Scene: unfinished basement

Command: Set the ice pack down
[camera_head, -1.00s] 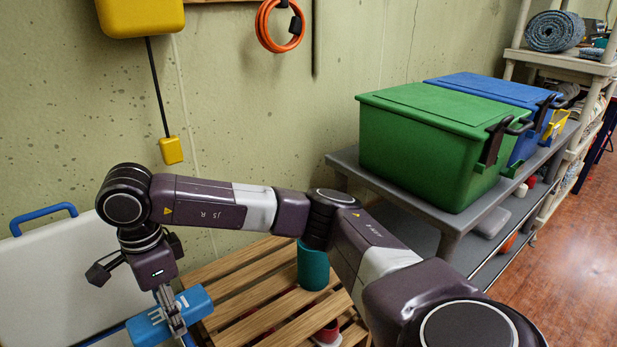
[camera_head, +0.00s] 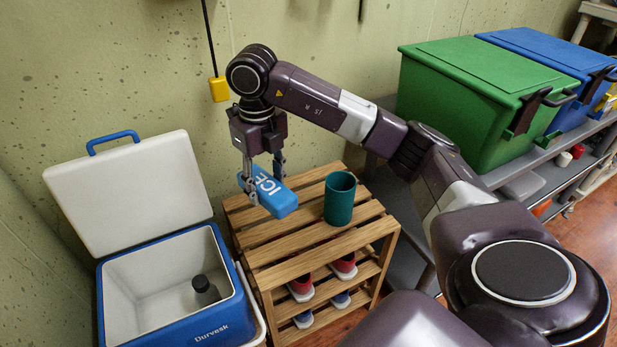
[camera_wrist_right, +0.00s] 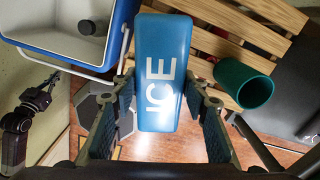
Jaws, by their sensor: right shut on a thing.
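The blue ice pack (camera_head: 273,193), with white "ICE" lettering, is held by my right gripper (camera_head: 263,178) at the back left of a slatted wooden rack (camera_head: 318,243). In the right wrist view the ice pack (camera_wrist_right: 162,45) lies between the two fingers of the right gripper (camera_wrist_right: 160,90), which is shut on it. It is tilted in the head view; I cannot tell whether its lower end touches the slats. A dark arm end (camera_wrist_right: 30,112) at the left of the wrist view looks like my left gripper; its finger state is unclear.
A teal cup (camera_head: 340,199) stands on the rack top, right of the ice pack. Shoes (camera_head: 301,288) sit on lower shelves. An open blue-and-white cooler (camera_head: 232,303) with a dark bottle (camera_head: 205,290) stands left. A green bin (camera_head: 470,95) stands right. The front slats are clear.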

